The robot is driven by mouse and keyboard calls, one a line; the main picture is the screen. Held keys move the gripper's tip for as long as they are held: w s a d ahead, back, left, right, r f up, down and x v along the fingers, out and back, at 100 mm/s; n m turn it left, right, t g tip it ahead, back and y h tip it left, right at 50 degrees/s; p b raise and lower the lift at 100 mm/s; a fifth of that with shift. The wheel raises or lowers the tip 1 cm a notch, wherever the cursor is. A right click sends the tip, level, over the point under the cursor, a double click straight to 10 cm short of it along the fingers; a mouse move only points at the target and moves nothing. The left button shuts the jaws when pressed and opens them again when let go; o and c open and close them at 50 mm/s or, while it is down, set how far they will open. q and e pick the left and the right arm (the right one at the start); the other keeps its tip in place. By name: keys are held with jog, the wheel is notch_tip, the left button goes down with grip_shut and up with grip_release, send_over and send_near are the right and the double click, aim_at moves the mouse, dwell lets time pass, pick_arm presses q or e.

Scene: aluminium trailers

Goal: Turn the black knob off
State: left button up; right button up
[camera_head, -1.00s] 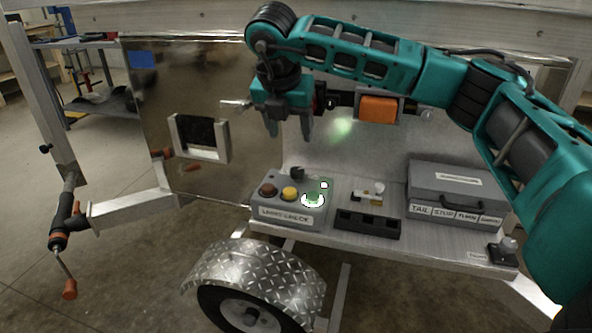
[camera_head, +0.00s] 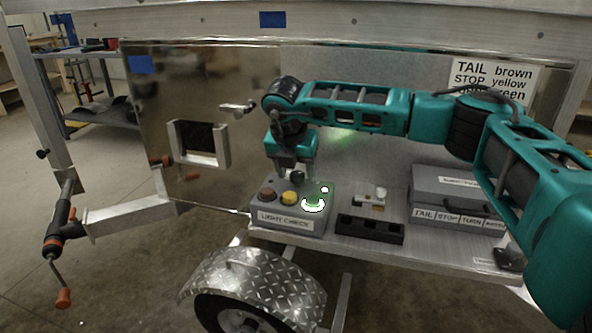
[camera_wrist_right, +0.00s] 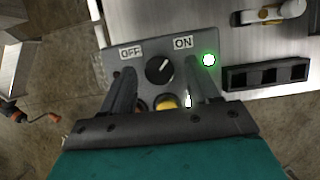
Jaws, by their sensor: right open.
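The black knob (camera_wrist_right: 160,70) is on the grey light-check box (camera_head: 285,219), between an OFF label (camera_wrist_right: 131,53) on the left and an ON label (camera_wrist_right: 183,43) on the right. Its white pointer line slants up and right toward ON. My right gripper (camera_wrist_right: 158,78) is open, its fingers on either side of the knob with gaps showing between. In the head view the right gripper (camera_head: 295,168) points down over the back of the box, and the knob (camera_head: 297,177) shows dark between its fingers. My left gripper is out of view.
The box also carries brown (camera_head: 267,195), yellow (camera_head: 290,198) and lit green (camera_head: 313,204) buttons. A small green-white light (camera_wrist_right: 208,60) glows beside ON. A black socket tray (camera_head: 369,229) and a grey labelled case (camera_head: 455,198) stand to the right on the trailer shelf.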

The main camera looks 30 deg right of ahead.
jog(key=c, duration=1)
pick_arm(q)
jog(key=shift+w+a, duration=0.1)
